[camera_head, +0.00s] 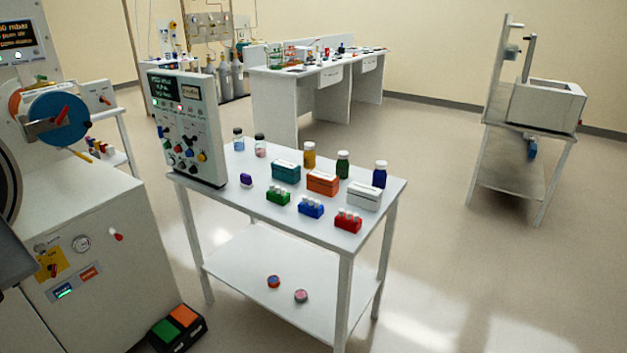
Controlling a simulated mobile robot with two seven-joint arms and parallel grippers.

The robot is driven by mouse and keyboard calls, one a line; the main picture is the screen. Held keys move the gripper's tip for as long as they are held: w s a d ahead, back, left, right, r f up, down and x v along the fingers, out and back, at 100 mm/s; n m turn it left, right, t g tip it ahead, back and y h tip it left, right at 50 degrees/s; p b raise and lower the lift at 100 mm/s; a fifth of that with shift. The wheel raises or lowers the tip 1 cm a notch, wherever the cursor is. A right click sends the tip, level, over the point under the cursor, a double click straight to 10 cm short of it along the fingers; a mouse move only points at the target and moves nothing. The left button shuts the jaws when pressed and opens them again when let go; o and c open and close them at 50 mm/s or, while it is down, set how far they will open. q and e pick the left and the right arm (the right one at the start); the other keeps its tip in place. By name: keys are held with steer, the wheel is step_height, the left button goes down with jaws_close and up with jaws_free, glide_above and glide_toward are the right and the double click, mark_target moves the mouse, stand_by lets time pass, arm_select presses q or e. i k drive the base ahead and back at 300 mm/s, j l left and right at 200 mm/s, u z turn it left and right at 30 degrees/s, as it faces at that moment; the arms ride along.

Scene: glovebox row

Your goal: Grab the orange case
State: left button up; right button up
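The orange case (322,182) is a small box with a white label on its front. It stands on the white table (237,204), between a teal case (286,170) on its left and a white case (364,196) on its right. A blue rack (311,208) with white-topped vials stands in front of it, and an amber bottle (309,155) and a green bottle (343,164) stand behind it. Neither of my grippers shows in the head view.
A control panel (187,128) stands at the table's left end. A green rack (278,198), a red rack (348,221) and a blue bottle (379,174) crowd the top. A foot pedal (178,328) lies on the floor at front left.

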mark_target(323, 183)
steer(key=i+j, duration=0.1)
steer(key=i, duration=1)
